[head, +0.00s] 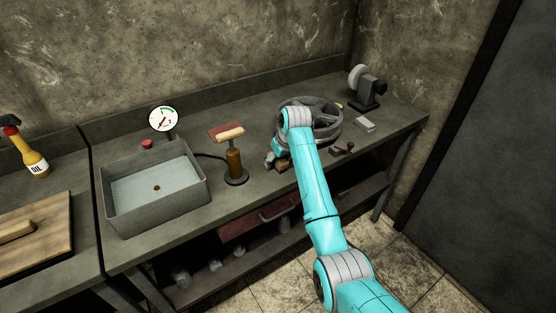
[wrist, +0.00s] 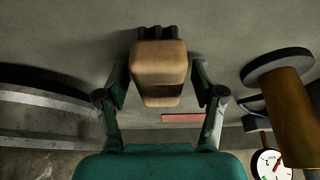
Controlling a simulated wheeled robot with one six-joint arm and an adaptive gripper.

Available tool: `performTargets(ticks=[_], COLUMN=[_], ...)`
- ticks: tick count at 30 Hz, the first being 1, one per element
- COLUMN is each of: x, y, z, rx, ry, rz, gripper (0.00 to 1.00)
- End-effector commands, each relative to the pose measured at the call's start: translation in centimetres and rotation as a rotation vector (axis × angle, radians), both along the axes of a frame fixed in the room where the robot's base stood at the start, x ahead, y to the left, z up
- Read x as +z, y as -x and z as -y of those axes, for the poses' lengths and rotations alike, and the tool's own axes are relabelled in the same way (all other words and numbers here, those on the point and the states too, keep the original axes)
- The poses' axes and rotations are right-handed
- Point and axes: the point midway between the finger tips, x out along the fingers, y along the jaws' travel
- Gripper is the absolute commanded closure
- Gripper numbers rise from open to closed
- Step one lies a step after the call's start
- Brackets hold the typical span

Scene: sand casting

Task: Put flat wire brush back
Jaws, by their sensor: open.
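A tan wooden block with dark stubs at one end, which looks like the flat wire brush (wrist: 158,68), lies on the grey bench between my gripper's fingers in the wrist view. My gripper (wrist: 160,90) is open, with one finger on each side of the block; I cannot tell whether they touch it. In the head view a small brown part of the block (head: 283,165) shows near the bench's front edge, by my gripper (head: 272,160). My arm and gripper hide most of it.
A small clamp-like tool (head: 342,149), a pale block (head: 365,125) and a grinder (head: 368,88) are to the right.

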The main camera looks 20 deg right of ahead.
Motion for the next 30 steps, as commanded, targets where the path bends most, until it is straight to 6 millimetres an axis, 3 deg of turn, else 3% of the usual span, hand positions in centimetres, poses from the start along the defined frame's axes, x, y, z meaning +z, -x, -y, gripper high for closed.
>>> performTargets(ticks=[5, 19, 30], x=[1.6, 9.6, 11.3], y=[0.4, 3.6, 4.4], z=[0.2, 1.2, 1.4], rx=[0.000, 0.000, 0.000], ry=[0.000, 0.000, 0.000], rz=[0.003, 0.004, 0.000], gripper=[0.32, 0.32, 0.32])
